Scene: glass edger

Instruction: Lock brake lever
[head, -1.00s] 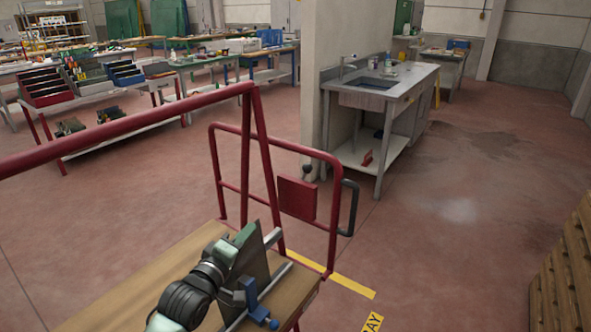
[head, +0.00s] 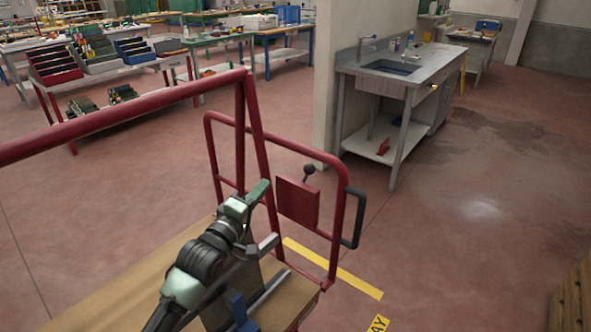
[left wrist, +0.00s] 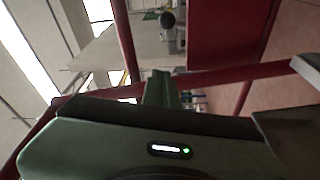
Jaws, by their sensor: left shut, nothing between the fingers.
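The brake lever (head: 308,172) is a short stem with a dark ball knob, standing at the top of a red plate (head: 297,203) on the cart's red tubular frame. My left gripper (head: 260,191) is shut and empty, left of the plate and a little lower than the knob in the head view. Its green fingers (left wrist: 160,88) point toward the frame. They look apart from the lever. My right gripper is not in view.
The cart's wooden deck (head: 120,285) lies under my left arm, with a blue clamp (head: 240,312) and metal bar on it. A black handle (head: 355,218) is right of the plate. A sink bench (head: 400,70) stands behind.

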